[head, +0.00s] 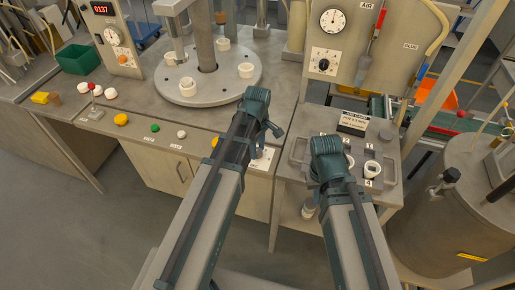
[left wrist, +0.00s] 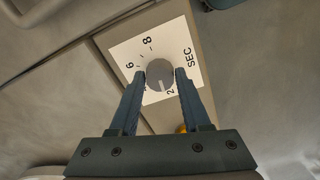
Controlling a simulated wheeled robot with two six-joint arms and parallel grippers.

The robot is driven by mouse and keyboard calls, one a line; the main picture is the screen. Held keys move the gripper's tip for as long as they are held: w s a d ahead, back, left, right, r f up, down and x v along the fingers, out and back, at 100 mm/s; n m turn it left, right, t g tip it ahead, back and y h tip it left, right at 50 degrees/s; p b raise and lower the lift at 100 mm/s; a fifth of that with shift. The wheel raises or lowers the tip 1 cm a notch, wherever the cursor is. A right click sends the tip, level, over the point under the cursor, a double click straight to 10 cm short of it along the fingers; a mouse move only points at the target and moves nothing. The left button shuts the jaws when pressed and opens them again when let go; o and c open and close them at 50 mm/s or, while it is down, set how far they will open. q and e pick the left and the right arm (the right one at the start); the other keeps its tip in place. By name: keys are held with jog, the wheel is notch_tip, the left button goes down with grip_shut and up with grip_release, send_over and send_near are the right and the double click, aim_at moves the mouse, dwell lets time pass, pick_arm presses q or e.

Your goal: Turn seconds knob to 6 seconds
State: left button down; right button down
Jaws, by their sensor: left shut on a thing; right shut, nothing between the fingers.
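The grey seconds knob (left wrist: 159,75) is in the middle of the left wrist view, on a white dial plate (left wrist: 185,50) marked SEC, with 2, 6 and 8 readable. A light line on the knob points down in that view, close to the 2. My left gripper (left wrist: 160,77) is shut on the knob, one finger on each side. In the head view the dial plate (head: 262,160) shows at the bench front, below my left gripper (head: 257,148), and the knob is hidden. My right gripper (head: 325,168) is shut and empty over the tray at the right; its fingertips are mostly hidden.
A round fixture plate (head: 215,92) with white sockets stands behind the left gripper. Green, white and yellow buttons (head: 122,119) line the bench front. A grey tray (head: 390,172) with white cups lies by the right gripper. A large metal drum (head: 440,225) stands at the far right.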

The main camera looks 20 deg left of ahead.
pick_arm(q)
jog(key=m, duration=1.1)
jog(key=shift+m, duration=0.3)
jog(key=m, duration=0.5)
jog(key=shift+m, duration=0.3)
jog(key=m, duration=0.5)
jog(key=shift+m, duration=0.3)
jog(key=shift+c, duration=1.9)
grip_release()
jog(key=shift+r, duration=0.1)
